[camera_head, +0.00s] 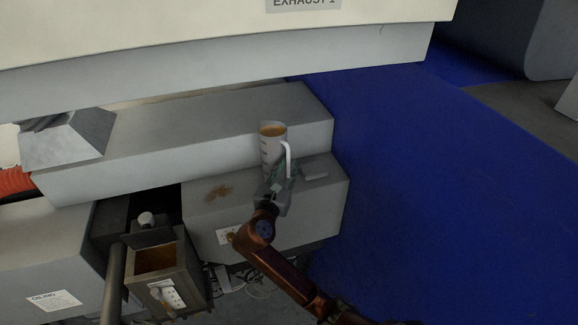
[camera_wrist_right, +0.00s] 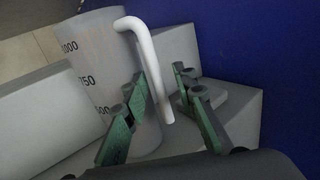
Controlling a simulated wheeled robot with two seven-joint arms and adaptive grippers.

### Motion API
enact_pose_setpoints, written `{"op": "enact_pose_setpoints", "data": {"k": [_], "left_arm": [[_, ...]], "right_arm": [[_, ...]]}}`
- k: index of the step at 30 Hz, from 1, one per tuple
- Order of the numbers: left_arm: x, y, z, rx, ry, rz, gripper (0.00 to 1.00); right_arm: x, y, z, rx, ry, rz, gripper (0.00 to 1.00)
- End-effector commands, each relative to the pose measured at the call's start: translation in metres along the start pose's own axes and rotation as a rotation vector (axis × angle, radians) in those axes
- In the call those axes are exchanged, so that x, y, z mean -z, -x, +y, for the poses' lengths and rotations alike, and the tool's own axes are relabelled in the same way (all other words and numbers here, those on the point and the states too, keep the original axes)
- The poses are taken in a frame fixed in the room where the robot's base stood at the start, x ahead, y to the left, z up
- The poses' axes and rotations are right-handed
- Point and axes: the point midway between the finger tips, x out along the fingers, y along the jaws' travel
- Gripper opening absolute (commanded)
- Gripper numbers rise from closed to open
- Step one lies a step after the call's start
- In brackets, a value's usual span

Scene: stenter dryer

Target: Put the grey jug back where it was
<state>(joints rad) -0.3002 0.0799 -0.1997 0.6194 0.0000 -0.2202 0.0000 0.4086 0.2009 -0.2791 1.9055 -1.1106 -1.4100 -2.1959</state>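The grey jug (camera_head: 268,151) is a translucent beaker-like vessel with a white handle and an orange-brown content near its rim. It appears to stand upright on the lower grey box, in front of the raised ledge; its base is partly hidden by my right gripper. In the wrist view the jug (camera_wrist_right: 95,65) shows dark volume marks. My right gripper (camera_head: 277,178) is at the handle's side of the jug. In the wrist view its green fingers (camera_wrist_right: 160,78) are apart, on either side of the handle (camera_wrist_right: 148,60), with a gap visible at the right finger. My left gripper is out of view.
The lower grey box (camera_head: 318,205) has a brown stain (camera_head: 219,192) and a small flat grey piece (camera_head: 314,167) on top. The raised ledge (camera_head: 200,130) runs behind. An open metal box (camera_head: 180,270) stands at lower left. A blue surface (camera_head: 430,180) lies right.

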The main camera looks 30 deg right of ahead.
Motion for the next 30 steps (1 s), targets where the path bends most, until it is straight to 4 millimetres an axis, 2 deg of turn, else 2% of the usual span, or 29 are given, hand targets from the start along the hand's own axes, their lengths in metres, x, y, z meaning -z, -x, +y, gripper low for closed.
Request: {"op": "enact_pose_setpoints", "data": {"k": [9,15,21,30], "left_arm": [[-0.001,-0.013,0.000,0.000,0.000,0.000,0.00],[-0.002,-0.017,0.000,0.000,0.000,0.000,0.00],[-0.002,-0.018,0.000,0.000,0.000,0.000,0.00],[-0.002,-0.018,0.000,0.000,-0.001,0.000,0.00]], "right_arm": [[0.003,0.065,0.001,-0.003,-0.002,0.003,0.26],[0.002,0.098,0.000,-0.001,-0.001,0.003,0.26],[0.002,0.112,0.000,0.001,0.000,0.003,0.26],[0.001,0.113,0.000,0.001,0.000,0.001,0.26]]}}
